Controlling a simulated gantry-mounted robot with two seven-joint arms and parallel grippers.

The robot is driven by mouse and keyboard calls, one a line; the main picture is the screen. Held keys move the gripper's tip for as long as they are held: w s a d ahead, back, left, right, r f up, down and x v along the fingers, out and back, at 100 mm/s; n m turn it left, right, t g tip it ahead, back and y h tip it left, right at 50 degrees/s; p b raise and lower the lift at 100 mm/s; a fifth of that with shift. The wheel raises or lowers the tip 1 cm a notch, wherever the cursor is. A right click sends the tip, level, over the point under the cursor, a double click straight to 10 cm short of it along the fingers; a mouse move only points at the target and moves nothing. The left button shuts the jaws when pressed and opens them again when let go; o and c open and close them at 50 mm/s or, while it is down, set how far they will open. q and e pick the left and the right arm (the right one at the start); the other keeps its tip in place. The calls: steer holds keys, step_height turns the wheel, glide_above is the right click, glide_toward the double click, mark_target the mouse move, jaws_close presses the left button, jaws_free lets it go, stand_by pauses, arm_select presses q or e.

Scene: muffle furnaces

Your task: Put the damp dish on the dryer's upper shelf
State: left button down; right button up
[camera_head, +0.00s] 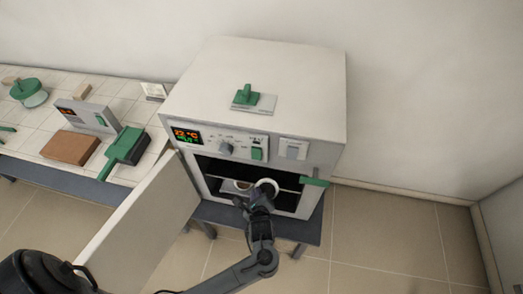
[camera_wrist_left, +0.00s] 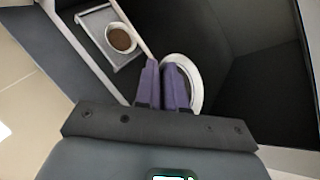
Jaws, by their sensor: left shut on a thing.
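The dryer (camera_head: 313,105) is a white box with its door (camera_head: 145,225) swung open to the left. My left gripper (camera_head: 248,197) is at its open front, its arm rising from below. In the left wrist view, its two purple fingers (camera_wrist_left: 167,75) are close together, shut on the rim of a white round dish (camera_wrist_left: 196,78). This dish shows in the head view (camera_head: 273,184) as a pale ring inside the opening. Its contents are hidden. A second small dish with brown contents (camera_wrist_left: 121,39) sits on a grey shelf (camera_wrist_left: 91,20) beside it. My right gripper is out of view.
A green door latch piece (camera_head: 314,182) sticks out at the opening's right. On the left bench are a brown block (camera_head: 70,146), a small display unit (camera_head: 88,115) and a green-and-grey object (camera_head: 125,146).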

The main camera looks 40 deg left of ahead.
arm_select(q)
steer(key=d+f, duration=0.1)
steer(key=w+d+f+b, duration=0.1)
steer(key=f, duration=0.1)
steer(key=b, duration=0.2)
glide_toward(258, 170)
steer(key=w+a, duration=0.3)
steer(key=shift+w+a+f, duration=0.1)
steer(key=shift+a+f, duration=0.05)
steer(key=shift+f, duration=0.25)
steer(key=shift+w+a+f+b, duration=0.2)
steer(key=shift+w+a+b, duration=0.45)
steer(key=shift+w+a, duration=0.85)
steer(key=shift+d+f, duration=0.1)
steer(key=shift+f, duration=0.05)
steer(key=shift+s+d, duration=0.1)
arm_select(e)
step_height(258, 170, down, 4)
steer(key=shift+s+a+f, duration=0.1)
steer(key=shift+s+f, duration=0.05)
arm_select(q)
steer(key=c, duration=1.5)
jaws_free()
steer(key=shift+f, duration=0.15)
